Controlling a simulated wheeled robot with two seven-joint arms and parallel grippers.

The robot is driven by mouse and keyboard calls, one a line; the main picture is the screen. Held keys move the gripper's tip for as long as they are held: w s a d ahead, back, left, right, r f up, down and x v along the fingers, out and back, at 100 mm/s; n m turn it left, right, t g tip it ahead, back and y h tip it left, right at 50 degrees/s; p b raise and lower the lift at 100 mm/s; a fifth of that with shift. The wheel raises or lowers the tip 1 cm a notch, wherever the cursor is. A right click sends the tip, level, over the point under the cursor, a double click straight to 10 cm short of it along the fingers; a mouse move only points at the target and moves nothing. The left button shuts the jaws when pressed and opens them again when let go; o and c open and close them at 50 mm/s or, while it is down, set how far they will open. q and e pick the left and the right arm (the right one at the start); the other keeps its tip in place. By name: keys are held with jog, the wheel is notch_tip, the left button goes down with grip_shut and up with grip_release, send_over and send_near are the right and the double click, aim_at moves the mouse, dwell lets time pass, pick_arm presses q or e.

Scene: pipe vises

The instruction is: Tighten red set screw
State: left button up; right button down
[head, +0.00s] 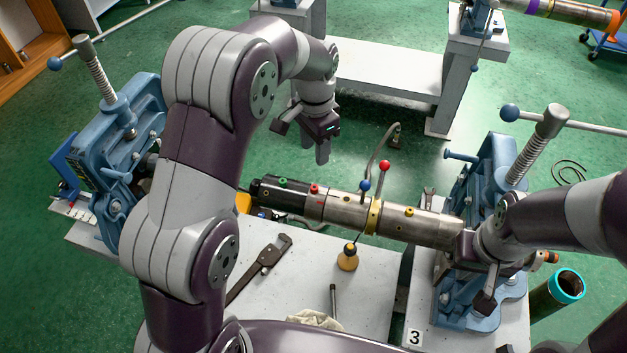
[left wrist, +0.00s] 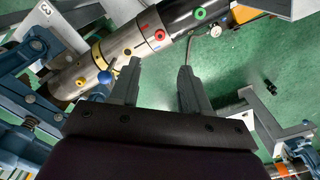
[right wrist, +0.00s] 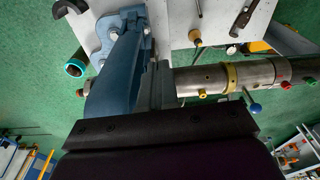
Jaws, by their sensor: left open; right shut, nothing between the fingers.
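A small red set screw (head: 315,188) sits on the metal pipe (head: 340,209), between the green screw (head: 283,182) and the ball-ended blue piece (head: 365,186). The red set screw also shows in the left wrist view (left wrist: 160,34) and right wrist view (right wrist: 286,84). My left gripper (head: 305,143) is open and empty, behind the pipe and apart from it. In the left wrist view its fingertips (left wrist: 159,65) are below the red screw in the picture. My right gripper (right wrist: 157,66) is shut and empty beside the right vise (head: 487,195), near the pipe's right end.
A red ball on a stem (head: 384,166) stands up behind the pipe. The left vise (head: 118,150) stands at the pipe's other end. A teal-rimmed tube (head: 560,292) stands at right.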

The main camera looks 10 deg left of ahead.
aim_at(314, 187)
pick_arm(q)
notch_tip(314, 187, down, 13)
jog(key=n+p, duration=0.2)
jog(key=n, duration=1)
jog(key=shift+r, duration=0.15)
grip_shut()
